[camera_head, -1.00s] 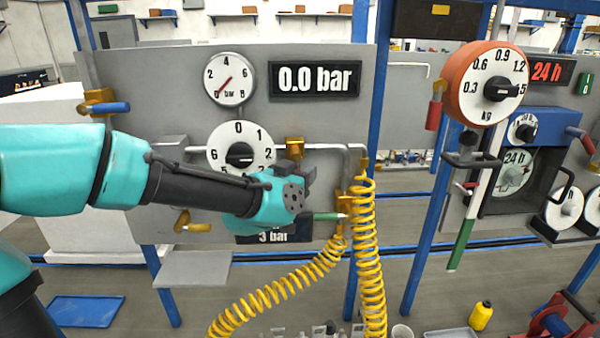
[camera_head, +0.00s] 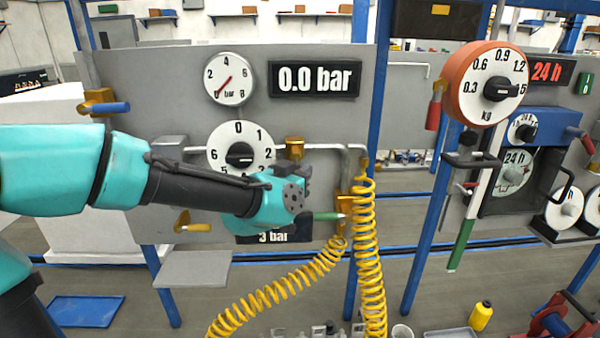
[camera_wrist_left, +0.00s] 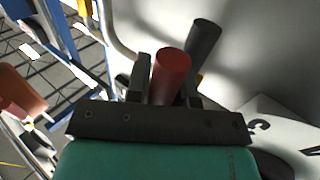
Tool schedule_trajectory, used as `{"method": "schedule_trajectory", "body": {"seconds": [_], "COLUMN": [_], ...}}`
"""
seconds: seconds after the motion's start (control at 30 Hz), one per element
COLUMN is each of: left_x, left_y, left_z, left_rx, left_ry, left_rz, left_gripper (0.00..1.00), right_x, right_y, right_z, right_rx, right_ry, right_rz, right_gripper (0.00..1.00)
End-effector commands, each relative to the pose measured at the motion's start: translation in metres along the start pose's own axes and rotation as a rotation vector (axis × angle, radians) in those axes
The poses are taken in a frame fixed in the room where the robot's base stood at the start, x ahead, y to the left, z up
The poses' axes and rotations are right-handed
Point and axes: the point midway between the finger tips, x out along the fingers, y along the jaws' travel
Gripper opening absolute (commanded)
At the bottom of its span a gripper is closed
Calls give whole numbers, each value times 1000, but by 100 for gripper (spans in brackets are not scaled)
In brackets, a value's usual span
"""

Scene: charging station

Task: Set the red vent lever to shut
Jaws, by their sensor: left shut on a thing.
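The red vent lever (camera_wrist_left: 170,75) shows in the left wrist view as a red cylinder between the two fingers of my left gripper (camera_wrist_left: 165,88). In the head view my left gripper (camera_head: 306,182) is in front of the grey panel, just below a brass valve body (camera_head: 294,148) on the pipe. It is shut on the red lever. The lever itself is hidden behind the gripper in the head view. My right gripper is in neither view.
The round dial (camera_head: 240,150) is left of the gripper, partly behind my arm. A green-handled valve (camera_head: 327,216) and yellow coiled hoses (camera_head: 368,260) are close by at lower right. The display (camera_head: 314,79) reads 0.0 bar. A dark cylindrical shape (camera_wrist_left: 204,42) is behind the lever.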

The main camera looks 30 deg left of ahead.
Motion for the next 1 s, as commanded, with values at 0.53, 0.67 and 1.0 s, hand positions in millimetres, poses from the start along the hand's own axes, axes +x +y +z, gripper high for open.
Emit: {"method": "schedule_trajectory", "body": {"seconds": [0.53,0.67,1.0], "left_x": [5,7,12], "left_y": [8,11,18], "left_z": [-2,-4,-10], "left_rx": [-171,-253,-445], "left_ry": [114,169,296], "left_rz": [1,1,2], "left_gripper": [0,0,0], "right_x": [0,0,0], "right_y": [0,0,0], "right_z": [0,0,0], "right_rx": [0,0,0], "right_ry": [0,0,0], "right_rz": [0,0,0], "right_gripper": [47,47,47]}}
